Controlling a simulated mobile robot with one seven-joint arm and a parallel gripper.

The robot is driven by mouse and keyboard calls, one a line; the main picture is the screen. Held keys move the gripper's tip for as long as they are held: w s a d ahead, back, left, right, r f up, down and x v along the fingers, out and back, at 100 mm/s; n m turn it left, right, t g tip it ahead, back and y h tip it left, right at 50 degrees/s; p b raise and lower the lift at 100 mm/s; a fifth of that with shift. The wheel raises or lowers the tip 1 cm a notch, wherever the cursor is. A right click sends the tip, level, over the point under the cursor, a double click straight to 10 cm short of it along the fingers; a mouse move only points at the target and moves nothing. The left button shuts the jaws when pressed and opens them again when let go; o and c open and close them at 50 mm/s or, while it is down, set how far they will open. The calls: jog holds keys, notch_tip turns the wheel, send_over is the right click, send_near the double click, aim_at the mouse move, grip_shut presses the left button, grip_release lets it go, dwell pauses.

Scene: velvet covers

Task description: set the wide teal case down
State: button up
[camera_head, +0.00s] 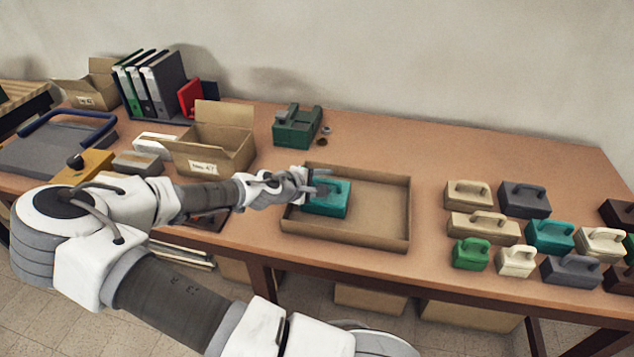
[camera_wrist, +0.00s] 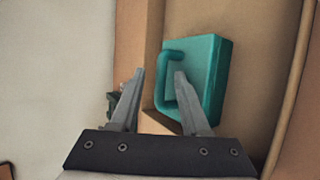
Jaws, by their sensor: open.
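A wide teal case (camera_head: 327,199) with a handle sits in the left part of a shallow cardboard tray (camera_head: 385,238). In the wrist view the teal case (camera_wrist: 209,75) lies beyond my fingers, with its handle toward the left. My gripper (camera_head: 318,182) is at the case's handle, above the tray's left side. In the wrist view my gripper (camera_wrist: 158,78) is open, with one fingertip left of the handle and the other overlapping the case. I cannot tell whether a finger touches the handle. Another teal case (camera_head: 550,236) stands among the cases at the right.
Several cases in beige, grey, green and dark brown, such as a green case (camera_head: 470,254), stand right of the tray. A dark green box (camera_head: 297,127) is behind it. An open cardboard box (camera_head: 212,140) and binders (camera_head: 150,85) are at the left. The tray's right half is empty.

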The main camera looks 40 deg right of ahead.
jog(key=p+v, duration=0.2)
jog(key=v, duration=1)
jog(key=s+a+f+m+g+y, duration=0.3)
jog(key=s+f+y, duration=0.1)
jog(key=s+f, duration=0.2)
jog(key=s+a+r+m+y, duration=0.2)
jog(key=a+y, duration=0.4)
jog(key=a, duration=0.3)
jog(key=s+a+r+t, duration=0.1)
jog(key=s+r+t, duration=0.1)
jog(key=r, duration=0.5)
jog(key=s+a+r+t+y, duration=0.1)
jog(key=s+r, duration=0.3)
jog(key=r, duration=0.4)
jog(key=s+a+r+t, duration=0.2)
jog(key=s+r, duration=0.1)
jog(key=r, duration=0.4)
jog(key=shift+s+a+r+m+t, duration=0.25)
jog(key=shift+s+m+t, duration=0.05)
jog(key=shift+t, duration=0.1)
jog(key=shift+r, duration=0.1)
